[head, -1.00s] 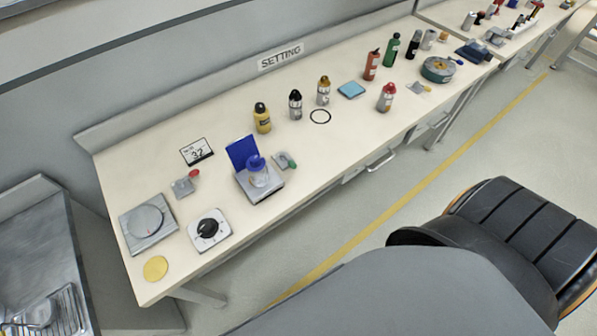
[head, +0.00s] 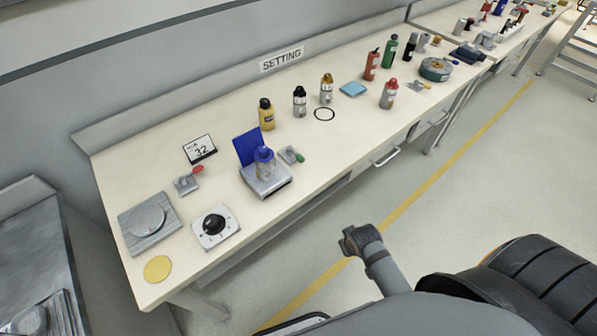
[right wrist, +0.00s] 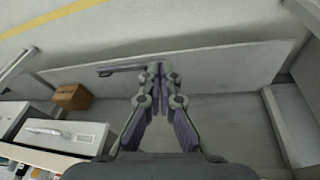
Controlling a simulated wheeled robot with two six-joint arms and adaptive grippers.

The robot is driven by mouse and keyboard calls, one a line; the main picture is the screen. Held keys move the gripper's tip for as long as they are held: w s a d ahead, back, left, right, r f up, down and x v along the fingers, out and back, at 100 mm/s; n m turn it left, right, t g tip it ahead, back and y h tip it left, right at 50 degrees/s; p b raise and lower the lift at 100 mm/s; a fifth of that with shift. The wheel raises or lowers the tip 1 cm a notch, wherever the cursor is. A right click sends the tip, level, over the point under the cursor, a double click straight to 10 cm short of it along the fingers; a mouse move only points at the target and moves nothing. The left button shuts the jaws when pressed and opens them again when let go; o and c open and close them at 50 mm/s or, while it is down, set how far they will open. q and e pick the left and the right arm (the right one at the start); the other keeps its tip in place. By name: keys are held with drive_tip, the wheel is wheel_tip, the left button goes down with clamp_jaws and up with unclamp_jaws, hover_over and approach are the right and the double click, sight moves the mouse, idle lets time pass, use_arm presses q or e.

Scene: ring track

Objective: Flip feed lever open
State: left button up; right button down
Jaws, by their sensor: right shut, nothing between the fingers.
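Two small grey lever fixtures stand on the long bench. One has a red-tipped lever (head: 187,181) and sits at the left, by the card marked 32. The other has a green-tipped lever (head: 291,155) and sits just right of the blue-lidded jar. I cannot tell from the frames which is the feed lever. My right gripper (right wrist: 158,75) is shut and empty in the right wrist view, pointing away from the bench top, with neither lever in that view. In the head view, part of my arm shows over the floor in front of the bench. My left gripper is not seen.
A scale with a jar (head: 265,165), a dial box (head: 214,227), a round-plate device (head: 149,222) and a yellow disc (head: 157,269) crowd the bench's left end. Several bottles stand farther right. The floor before the bench is clear. A cardboard box (right wrist: 72,97) shows in the wrist view.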

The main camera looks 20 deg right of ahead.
drive_tip(key=w+d+r+n+t+h+b, duration=0.1)
drive_tip(key=w+r+n+t+h+b, duration=0.1)
drive_tip(key=w+r+n+t, duration=0.65)
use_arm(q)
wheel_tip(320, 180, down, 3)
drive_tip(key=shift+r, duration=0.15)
use_arm(e)
drive_tip(key=w+a+r+n+t+y, duration=0.1)
drive_tip(key=a+r+n, duration=0.1)
drive_tip(key=a, duration=0.1)
drive_tip(key=w+a+r+n+t+y, duration=0.2)
drive_tip(key=r+n, duration=0.1)
drive_tip(key=w+a+r+n+t+y, duration=0.1)
drive_tip(key=a+r+n+t+y, duration=0.1)
drive_tip(key=a, duration=0.1)
drive_tip(key=shift+w+a+r+n+t, duration=0.25)
drive_tip(key=shift+w+a+n, duration=0.1)
drive_tip(key=shift+w, duration=0.05)
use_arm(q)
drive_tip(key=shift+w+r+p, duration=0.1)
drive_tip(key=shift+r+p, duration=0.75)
use_arm(e)
drive_tip(key=w, duration=0.6)
drive_tip(key=w+a, duration=0.1)
drive_tip(key=w, duration=0.3)
drive_tip(key=shift+f, duration=0.25)
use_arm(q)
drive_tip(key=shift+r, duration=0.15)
use_arm(e)
drive_tip(key=shift+r, duration=0.1)
